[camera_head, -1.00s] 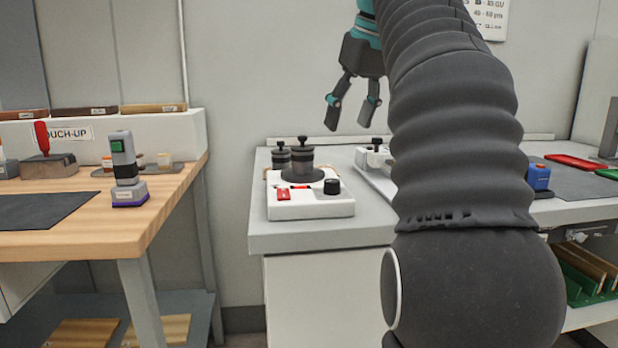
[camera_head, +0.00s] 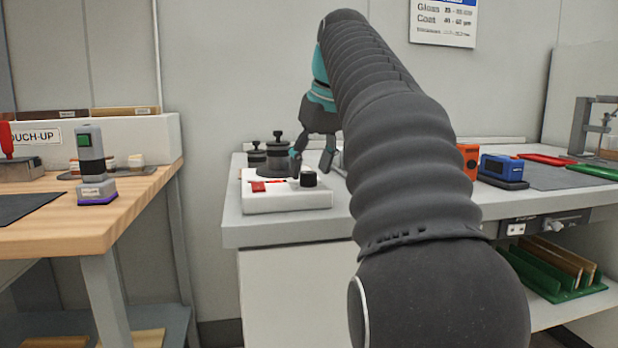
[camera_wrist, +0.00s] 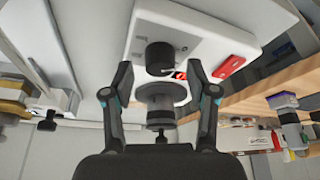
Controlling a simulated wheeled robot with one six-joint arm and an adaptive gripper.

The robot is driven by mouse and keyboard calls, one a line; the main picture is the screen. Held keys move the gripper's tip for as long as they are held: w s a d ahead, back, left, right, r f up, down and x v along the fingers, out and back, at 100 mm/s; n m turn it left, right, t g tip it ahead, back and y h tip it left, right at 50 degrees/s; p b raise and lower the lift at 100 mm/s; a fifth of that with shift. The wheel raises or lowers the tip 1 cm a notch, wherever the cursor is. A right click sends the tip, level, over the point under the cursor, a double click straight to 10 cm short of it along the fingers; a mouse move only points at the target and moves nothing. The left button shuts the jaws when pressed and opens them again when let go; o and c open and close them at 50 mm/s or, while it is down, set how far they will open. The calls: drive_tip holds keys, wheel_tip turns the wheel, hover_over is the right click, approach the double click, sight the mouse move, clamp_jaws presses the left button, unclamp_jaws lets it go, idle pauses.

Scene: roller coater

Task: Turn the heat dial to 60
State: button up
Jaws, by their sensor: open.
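The white hot plate unit (camera_head: 262,202) stands on the grey bench with a red switch (camera_head: 258,187) and a black dial (camera_head: 308,178) on its front. In the wrist view the black dial (camera_wrist: 160,58) is ahead of the fingers, centred between them, beside a small lit red display (camera_wrist: 180,75) and the red switch (camera_wrist: 230,66). My gripper (camera_head: 312,164) is open above and behind the dial, its fingers apart on either side. The dial's pointer and number marks are too small to read.
Dark lidded pots (camera_head: 279,157) stand on and behind the unit, close to my fingers. A blue device (camera_head: 501,168) and an orange one (camera_head: 467,158) stand farther right on the bench. A wooden table (camera_head: 140,185) is at the left, across a gap.

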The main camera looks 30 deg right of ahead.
drive_tip(key=shift+w+f, duration=0.2)
drive_tip(key=shift+f, duration=0.35)
clamp_jaws()
